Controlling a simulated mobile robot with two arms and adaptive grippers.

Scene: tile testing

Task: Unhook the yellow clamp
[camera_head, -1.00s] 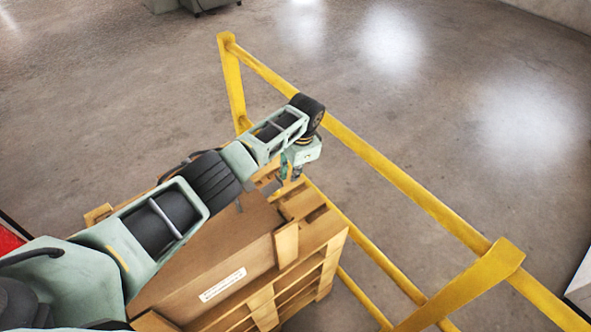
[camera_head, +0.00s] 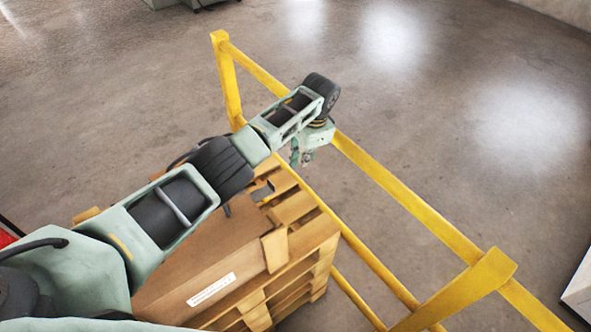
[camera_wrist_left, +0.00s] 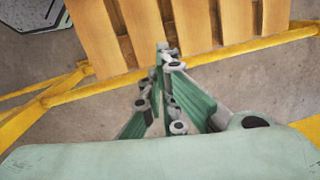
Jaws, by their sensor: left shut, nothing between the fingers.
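I cannot make out a yellow clamp as a separate thing in either view. The yellow in sight is a railing (camera_head: 415,208) beside the wooden pallets. My left gripper (camera_head: 303,160) hangs from the wrist near the railing's upper bar, above the far edge of the pallets. In the left wrist view the left gripper (camera_wrist_left: 163,52) is shut and empty, its fingertips together in front of a yellow bar (camera_wrist_left: 215,58) and the pallet slats. I cannot tell whether it touches the bar. My right gripper is not in view.
Stacked wooden pallets (camera_head: 322,240) with a labelled brown box (camera_head: 185,268) lie below my left arm. A small dark bracket-like piece (camera_head: 262,191) shows near the box's far end. Open concrete floor (camera_head: 440,100) lies beyond the railing.

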